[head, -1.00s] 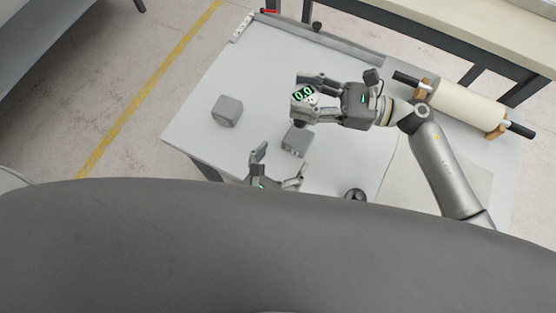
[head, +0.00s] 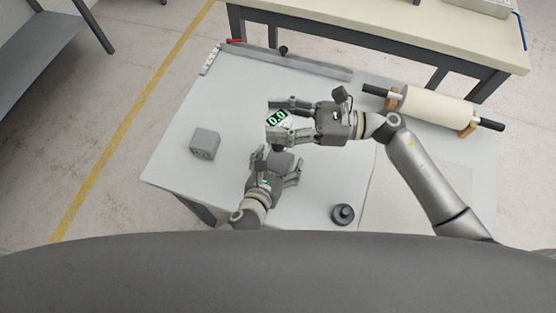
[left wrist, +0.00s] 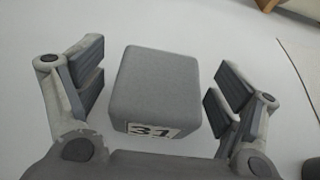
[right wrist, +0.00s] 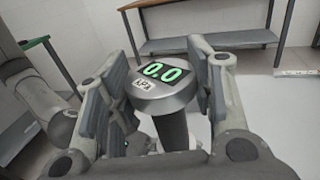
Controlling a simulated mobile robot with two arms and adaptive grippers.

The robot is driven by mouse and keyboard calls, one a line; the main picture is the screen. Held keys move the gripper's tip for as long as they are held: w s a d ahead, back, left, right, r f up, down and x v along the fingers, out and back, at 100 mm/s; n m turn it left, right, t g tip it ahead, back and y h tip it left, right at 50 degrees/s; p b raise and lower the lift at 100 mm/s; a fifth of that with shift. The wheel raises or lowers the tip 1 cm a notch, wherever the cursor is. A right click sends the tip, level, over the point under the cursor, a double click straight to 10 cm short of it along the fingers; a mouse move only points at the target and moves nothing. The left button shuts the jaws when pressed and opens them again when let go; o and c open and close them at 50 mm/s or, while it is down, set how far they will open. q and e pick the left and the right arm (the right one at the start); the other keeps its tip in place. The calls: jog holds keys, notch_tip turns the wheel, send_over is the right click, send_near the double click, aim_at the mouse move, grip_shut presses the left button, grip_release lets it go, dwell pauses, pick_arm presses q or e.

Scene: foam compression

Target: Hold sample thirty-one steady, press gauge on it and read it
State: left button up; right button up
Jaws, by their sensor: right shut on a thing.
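Sample thirty-one, a grey foam cube (left wrist: 157,88) with a "31" label, sits on the table between the fingers of my left gripper (left wrist: 155,90) in the left wrist view. Gaps show on both sides, so that gripper is open around it. In the head view my left gripper (head: 276,168) partly hides the cube. My right gripper (head: 278,121) is shut on the gauge (head: 277,118), held above and behind the cube. The gauge (right wrist: 160,90) is a round silver head on a dark stem; its green display reads 0.0 kPa.
Another grey foam cube (head: 205,144) with a small label stands to the left. A black knobbed object (head: 343,214) stands near the front right. A cream roll on a wooden stand (head: 437,105) lies at the right. The table (head: 180,175) between the two cubes is clear.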

pick_arm(q)
jog(key=c, duration=1)
jog(key=o, duration=1)
jog(key=shift+o, duration=0.2)
jog(key=v, duration=1.2)
jog(key=shift+s, duration=0.1)
pick_arm(e)
jog(key=shift+s, duration=0.1)
